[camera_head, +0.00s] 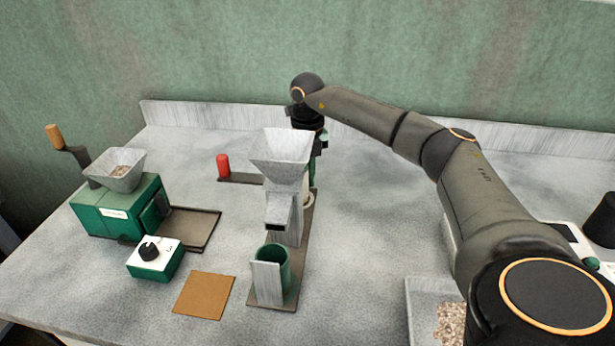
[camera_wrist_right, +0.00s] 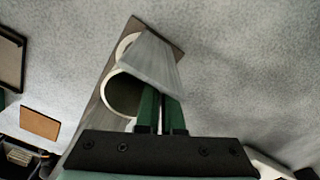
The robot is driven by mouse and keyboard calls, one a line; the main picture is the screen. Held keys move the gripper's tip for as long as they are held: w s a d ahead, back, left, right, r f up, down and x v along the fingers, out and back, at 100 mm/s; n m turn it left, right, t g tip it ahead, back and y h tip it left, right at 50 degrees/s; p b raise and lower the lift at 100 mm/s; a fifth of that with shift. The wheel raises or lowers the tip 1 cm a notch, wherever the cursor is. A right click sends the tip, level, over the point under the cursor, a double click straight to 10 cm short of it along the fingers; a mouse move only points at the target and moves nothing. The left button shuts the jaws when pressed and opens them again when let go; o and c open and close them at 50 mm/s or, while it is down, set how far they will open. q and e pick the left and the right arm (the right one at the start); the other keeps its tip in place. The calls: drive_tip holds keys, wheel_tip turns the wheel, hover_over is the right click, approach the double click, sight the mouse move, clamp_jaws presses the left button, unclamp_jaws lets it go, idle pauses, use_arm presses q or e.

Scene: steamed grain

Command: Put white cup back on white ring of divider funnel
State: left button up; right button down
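The divider funnel (camera_head: 281,147) stands mid-table in the head view, with a green cup (camera_head: 272,266) at the front of its long brown base (camera_head: 305,230). My right gripper (camera_head: 315,148) points down behind the funnel, partly hidden by it. In the right wrist view, the two green fingers of the right gripper (camera_wrist_right: 162,110) are nearly together on the pale plate (camera_wrist_right: 158,62) attached to the white cup (camera_wrist_right: 122,92). The cup's round opening shows just left of the fingers. The white ring (camera_wrist_right: 125,44) lies on the base beyond the cup, partly covered by the plate. My left gripper is not in view.
A green mill (camera_head: 115,210) with a hopper, a dark tray (camera_head: 190,228), a dial box (camera_head: 155,258) and a brown mat (camera_head: 204,296) stand left. A red-handled item (camera_head: 223,165) is behind. A grain tray (camera_head: 420,310) is at front right.

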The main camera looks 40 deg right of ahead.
drive_tip(key=shift+f, duration=0.15)
drive_tip(key=c, duration=1.1)
unclamp_jaws()
drive_tip(key=shift+o, duration=0.2)
wheel_tip(320, 180, up, 12)
drive_tip(key=shift+r+p, duration=0.2)
drive_tip(key=shift+p, duration=0.2)
drive_tip(key=shift+f, duration=0.1)
